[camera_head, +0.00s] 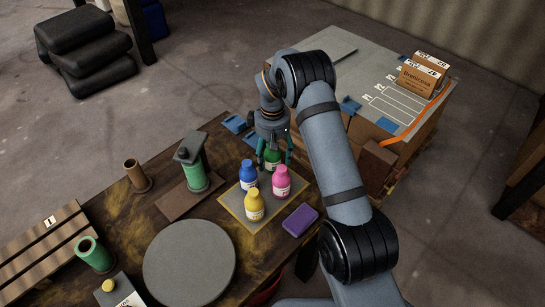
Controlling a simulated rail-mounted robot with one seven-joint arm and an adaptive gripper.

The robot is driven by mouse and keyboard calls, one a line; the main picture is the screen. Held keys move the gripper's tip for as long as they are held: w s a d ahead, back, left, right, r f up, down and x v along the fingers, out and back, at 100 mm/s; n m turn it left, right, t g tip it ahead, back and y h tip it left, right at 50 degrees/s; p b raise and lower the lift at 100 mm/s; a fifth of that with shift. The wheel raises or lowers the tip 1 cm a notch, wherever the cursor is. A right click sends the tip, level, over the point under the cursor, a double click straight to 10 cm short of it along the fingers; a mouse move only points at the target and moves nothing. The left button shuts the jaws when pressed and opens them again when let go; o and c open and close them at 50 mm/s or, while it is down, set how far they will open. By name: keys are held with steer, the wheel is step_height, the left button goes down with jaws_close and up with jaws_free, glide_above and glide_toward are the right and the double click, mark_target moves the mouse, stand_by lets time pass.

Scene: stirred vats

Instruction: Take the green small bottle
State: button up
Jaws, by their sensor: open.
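The green small bottle (272,160) stands at the back of a square mat (228,202) on the wooden table, its upper part partly hidden by my gripper. My gripper (274,160) is open and points down at the green bottle, with its fingers on either side of the bottle's top. Whether the fingers touch it I cannot tell. A blue bottle (248,176), a pink bottle (281,183) and a yellow bottle (254,206) stand upright on the same mat, close in front of the green one.
A purple block (300,220) lies right of the mat. A green cylinder fixture (194,172) and a brown tube (135,174) stand to the left. A large grey disc (190,262) lies in front. Cartons (420,78) sit on the grey surface at back right.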

steer(key=shift+f, duration=0.2)
steer(key=shift+c, duration=1.1)
steer(key=c, duration=1.3)
